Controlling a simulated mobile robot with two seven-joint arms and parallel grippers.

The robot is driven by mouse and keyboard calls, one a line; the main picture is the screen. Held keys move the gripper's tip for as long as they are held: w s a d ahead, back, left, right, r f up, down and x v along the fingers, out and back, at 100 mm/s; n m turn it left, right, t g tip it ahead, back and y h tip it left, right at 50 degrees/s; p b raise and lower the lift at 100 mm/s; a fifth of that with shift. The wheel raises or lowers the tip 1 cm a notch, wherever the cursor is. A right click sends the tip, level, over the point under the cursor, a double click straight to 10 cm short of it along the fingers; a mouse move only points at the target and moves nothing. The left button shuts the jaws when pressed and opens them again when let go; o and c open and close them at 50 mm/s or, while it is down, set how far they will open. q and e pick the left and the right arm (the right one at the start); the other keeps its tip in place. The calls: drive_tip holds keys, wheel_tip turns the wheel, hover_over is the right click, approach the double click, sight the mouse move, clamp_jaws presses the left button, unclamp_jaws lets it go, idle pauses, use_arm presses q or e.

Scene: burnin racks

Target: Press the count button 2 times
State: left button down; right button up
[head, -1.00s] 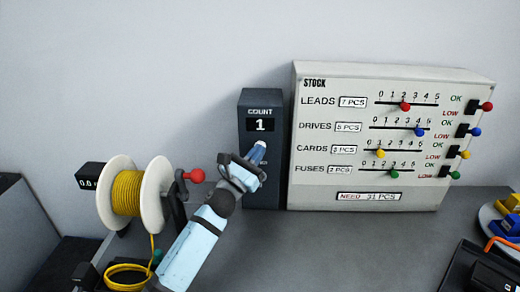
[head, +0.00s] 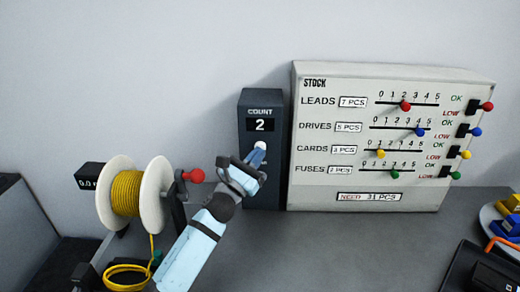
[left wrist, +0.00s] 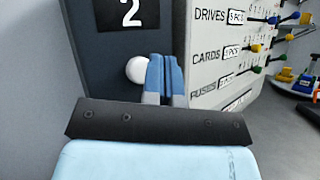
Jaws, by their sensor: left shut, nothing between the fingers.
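The dark count box (head: 259,190) stands against the wall in the head view. Its display (head: 260,125) reads 2, and the left wrist view also shows the display (left wrist: 128,12) with a 2. The white round count button (head: 260,145) is on the box's front, partly hidden by my fingers; it also shows in the left wrist view (left wrist: 136,70). My left gripper (head: 257,158) is shut and empty, its blue fingertips just below the button in the head view and just right of it in the wrist view. I cannot tell whether they touch it. My right gripper is not in view.
A stock panel (head: 320,190) with coloured slider knobs stands right of the box. A yellow cable spool (head: 126,193) with a red-knobbed crank (head: 196,175) stands left. A plate with coloured parts (head: 488,215) lies far right. The grey bench (head: 330,250) in front is clear.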

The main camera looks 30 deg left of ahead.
use_arm(q)
drive_tip(key=shift+s+d, duration=0.1)
drive_tip(key=s, duration=0.1)
drive_tip(key=s+d, duration=0.1)
drive_tip(key=s, duration=0.1)
drive_tip(key=s+d, duration=0.1)
drive_tip(key=shift+s, duration=0.25)
idle(0.3)
idle(0.8)
